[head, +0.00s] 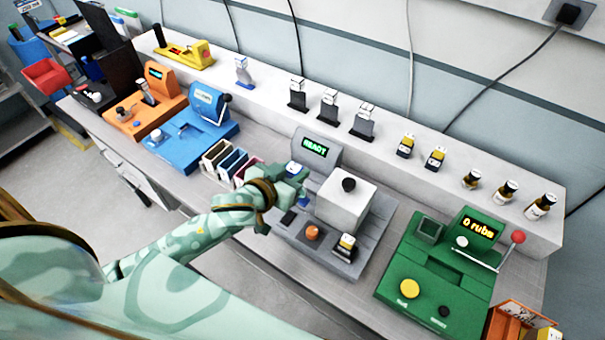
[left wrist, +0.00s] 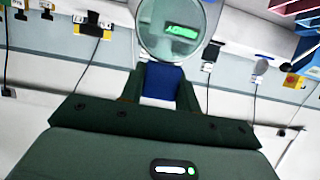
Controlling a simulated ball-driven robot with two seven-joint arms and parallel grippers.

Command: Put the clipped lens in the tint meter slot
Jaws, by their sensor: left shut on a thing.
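My left gripper (head: 292,184) is shut on the blue clip (left wrist: 160,83) of a round, clear lens (left wrist: 172,28). In the left wrist view the lens stands out beyond the fingertips, and a green display shows through it. In the head view the hand largely hides the lens and clip. The grey machine with the green READY display (head: 316,148) appears to be the tint meter; its base (head: 345,268) carries a white block with a black knob (head: 346,200). My gripper is over its left side. I cannot make out the slot clearly. My right gripper is not in view.
A rack of coloured cards (head: 228,163) stands just left of my gripper. A blue device (head: 200,125) and an orange device (head: 150,105) are further left. A green machine with a red-knobbed lever (head: 430,265) stands right. Dark-based modules and small bottles line the white back ledge (head: 385,145).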

